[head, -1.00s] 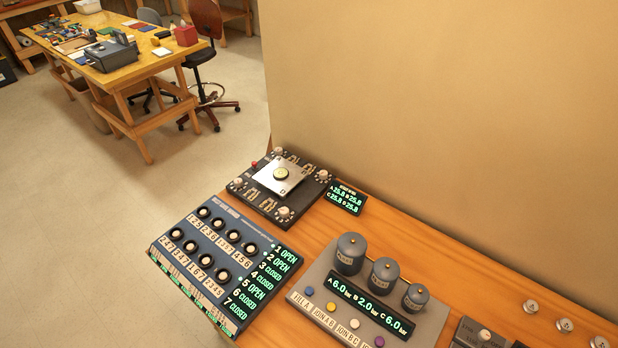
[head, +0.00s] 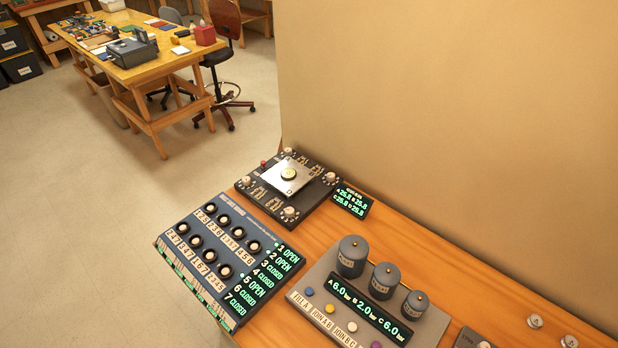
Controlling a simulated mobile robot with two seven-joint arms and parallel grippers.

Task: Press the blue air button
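The blue air button (head: 309,292) is a small round button on the sloped front of a grey air panel (head: 432,325). It is at the left end of a row, above a label that seems to read "FILL A". A yellow button (head: 330,308), a white button (head: 352,327) and a purple button (head: 375,344) follow to its right. Three grey tanks (head: 351,257) stand behind a display (head: 369,310) reading A 6.0, B 2.0, C 6.0. Neither of my grippers is in view.
A dark blue switch panel (head: 222,262) with round knobs and an OPEN/CLOSED list stands left of the air panel. Behind it is a black board with a metal plate (head: 289,176). The wooden bench (head: 470,270) meets a tan wall. A cluttered table (head: 150,68) stands farther off.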

